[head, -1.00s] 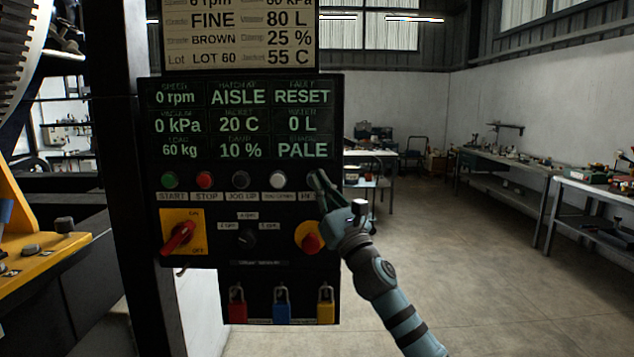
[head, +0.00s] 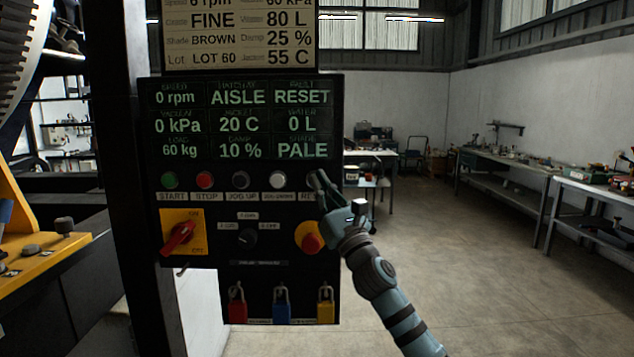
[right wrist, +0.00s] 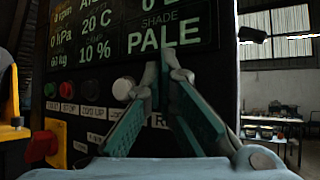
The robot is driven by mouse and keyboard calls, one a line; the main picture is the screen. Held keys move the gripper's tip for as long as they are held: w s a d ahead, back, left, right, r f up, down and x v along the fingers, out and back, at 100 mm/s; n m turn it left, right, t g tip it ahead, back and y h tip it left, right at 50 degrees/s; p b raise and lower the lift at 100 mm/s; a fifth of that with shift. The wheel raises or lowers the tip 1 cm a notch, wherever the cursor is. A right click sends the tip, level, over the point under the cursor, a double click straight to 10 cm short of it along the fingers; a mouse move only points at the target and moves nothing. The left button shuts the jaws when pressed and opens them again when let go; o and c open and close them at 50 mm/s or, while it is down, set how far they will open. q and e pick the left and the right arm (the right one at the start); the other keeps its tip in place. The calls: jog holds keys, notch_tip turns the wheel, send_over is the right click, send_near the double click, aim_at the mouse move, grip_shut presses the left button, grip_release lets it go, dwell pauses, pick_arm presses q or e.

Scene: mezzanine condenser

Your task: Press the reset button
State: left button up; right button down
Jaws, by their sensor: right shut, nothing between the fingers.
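The dark control panel (head: 200,284) stands upright at centre left of the head view, with a row of buttons under its display. My right gripper (head: 318,183) is shut and empty, with its fingertips over the right end of that row. The reset button is hidden behind the fingertips; only the start of its label (head: 306,196) shows. In the right wrist view, the fingertips of my right gripper (right wrist: 162,72) come together close to the panel face, right of the white button (right wrist: 123,88). I cannot tell whether they touch the button. My left gripper is not in view.
Green start (head: 169,180), red stop (head: 205,180), black (head: 240,179) and white buttons share the row. Below are a red rotary switch (head: 179,237), a red mushroom button (head: 310,242) and hanging padlocks (head: 282,305). Open floor lies right, with workbenches (head: 500,165) along the wall.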

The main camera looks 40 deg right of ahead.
jog(key=shift+w+d, duration=0.15)
jog(key=shift+w, duration=0.15)
jog(key=shift+w+d, duration=0.3)
dwell(0.7)
dwell(0.4)
jog(key=shift+s+a, duration=0.5)
jog(key=shift+s, duration=0.15)
jog(key=shift+s+a, duration=0.1)
jog(key=s+a, duration=0.1)
jog(key=s, duration=0.1)
jog(key=s+a, duration=0.1)
jog(key=a, duration=0.1)
jog(key=shift+s, duration=0.4)
dwell(0.4)
